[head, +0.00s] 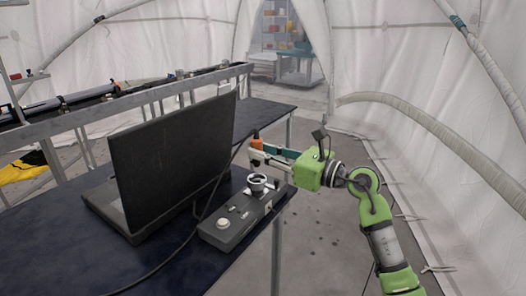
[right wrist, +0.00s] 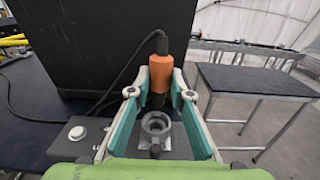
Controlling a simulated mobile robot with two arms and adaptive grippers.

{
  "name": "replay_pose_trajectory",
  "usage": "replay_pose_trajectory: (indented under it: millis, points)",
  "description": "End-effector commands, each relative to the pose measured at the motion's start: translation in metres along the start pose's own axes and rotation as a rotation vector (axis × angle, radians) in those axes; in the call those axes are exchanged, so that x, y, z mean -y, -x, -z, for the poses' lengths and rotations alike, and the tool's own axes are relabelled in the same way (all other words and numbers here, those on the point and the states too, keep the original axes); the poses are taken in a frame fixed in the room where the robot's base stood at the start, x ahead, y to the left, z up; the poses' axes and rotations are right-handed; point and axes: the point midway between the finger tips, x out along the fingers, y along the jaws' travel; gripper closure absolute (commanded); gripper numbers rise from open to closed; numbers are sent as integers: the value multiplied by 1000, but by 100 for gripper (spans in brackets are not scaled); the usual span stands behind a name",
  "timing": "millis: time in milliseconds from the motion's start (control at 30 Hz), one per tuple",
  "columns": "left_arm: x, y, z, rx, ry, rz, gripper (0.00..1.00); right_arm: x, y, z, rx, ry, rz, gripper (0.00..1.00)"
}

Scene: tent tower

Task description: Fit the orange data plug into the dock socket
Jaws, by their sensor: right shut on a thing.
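The orange data plug (right wrist: 174,64) is between the fingers of my right gripper (right wrist: 160,84), with its black cable rising from the top. In the head view the plug (head: 256,142) shows orange above the fingertips of my right gripper (head: 257,153), which is shut on it. The plug is upright, its lower dark part partly hidden. The dock is a grey box on the table with a round metal socket (head: 257,183) on top. In the right wrist view the socket ring (right wrist: 155,124) lies below the plug in the picture. Plug and socket look apart. My left gripper is not in view.
A black laptop (head: 175,158) stands open on the dark table (head: 78,258), close left of the dock. The dock also carries a pale button (head: 223,223). The black cable runs behind the dock. A metal rail frame (head: 130,98) stands behind. Open floor lies right of the table.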

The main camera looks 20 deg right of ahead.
Motion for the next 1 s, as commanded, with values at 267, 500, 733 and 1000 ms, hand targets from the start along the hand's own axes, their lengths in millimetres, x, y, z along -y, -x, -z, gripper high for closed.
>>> replay_pose_trajectory:
  millis: [267,500,733,1000]
  points:
    - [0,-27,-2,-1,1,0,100,0,0,31,0,0,0,100]
    - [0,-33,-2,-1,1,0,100,0,0,39,0,0,0,100]
    - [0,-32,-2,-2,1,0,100,0,0,38,0,0,0,100]
    - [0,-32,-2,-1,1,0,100,0,0,38,0,1,0,100]
